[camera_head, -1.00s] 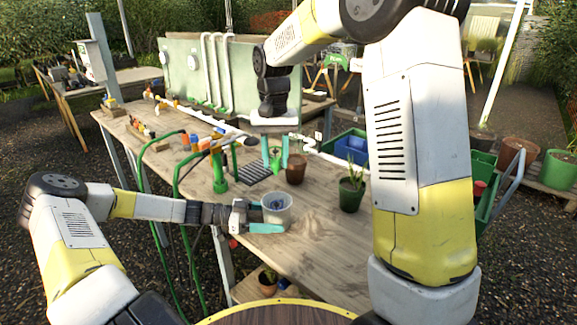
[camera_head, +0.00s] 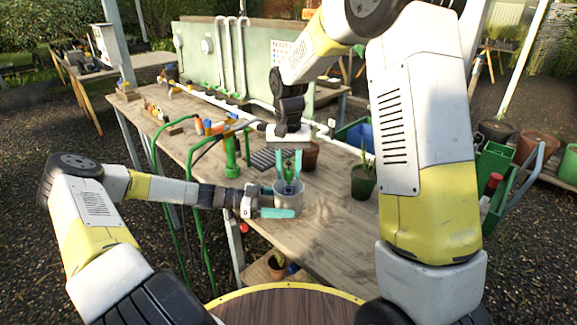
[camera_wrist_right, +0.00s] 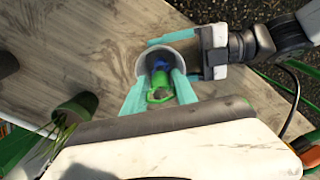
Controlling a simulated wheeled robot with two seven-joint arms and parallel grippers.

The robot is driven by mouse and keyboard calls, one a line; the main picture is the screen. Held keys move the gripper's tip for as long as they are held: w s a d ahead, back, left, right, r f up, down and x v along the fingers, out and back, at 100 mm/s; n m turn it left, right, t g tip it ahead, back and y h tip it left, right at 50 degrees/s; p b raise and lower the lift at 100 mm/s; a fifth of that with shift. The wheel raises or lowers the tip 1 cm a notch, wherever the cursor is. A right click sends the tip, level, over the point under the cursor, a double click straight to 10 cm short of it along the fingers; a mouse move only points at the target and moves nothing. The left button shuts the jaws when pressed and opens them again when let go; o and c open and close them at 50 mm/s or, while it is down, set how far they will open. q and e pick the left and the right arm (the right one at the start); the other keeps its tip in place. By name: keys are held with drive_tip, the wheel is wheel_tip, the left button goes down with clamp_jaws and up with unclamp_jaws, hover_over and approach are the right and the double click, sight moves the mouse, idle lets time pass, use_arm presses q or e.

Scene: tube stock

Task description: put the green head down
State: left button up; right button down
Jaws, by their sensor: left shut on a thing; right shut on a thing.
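A pale grey pot (camera_head: 290,203) is between the teal fingers of my left gripper (camera_head: 268,201), which is shut on it from the side, above the table. My right gripper (camera_head: 289,168) points down over the pot, its teal fingers shut on the green head (camera_head: 289,172). In the right wrist view, the green head (camera_wrist_right: 158,96) shows within the outline of the pot's mouth (camera_wrist_right: 143,66), with a blue thing (camera_wrist_right: 160,64) beside it in the pot. I cannot tell whether the green head touches the pot's inside or the blue thing.
The wooden table (camera_head: 330,225) is bare to the right of the pot. A green stand (camera_head: 231,155) with hoses is to the left, and a dark slotted mat (camera_head: 263,158) lies behind. A brown pot (camera_head: 311,156) and a green plant pot (camera_head: 362,183) stand at the right.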

sight(289, 170)
drive_tip(key=c, duration=0.9)
unclamp_jaws()
drive_tip(key=shift+r, duration=3.5)
use_arm(q)
drive_tip(key=o, duration=1.1)
drive_tip(key=shift+c, duration=0.2)
drive_tip(key=shift+a, duration=0.15)
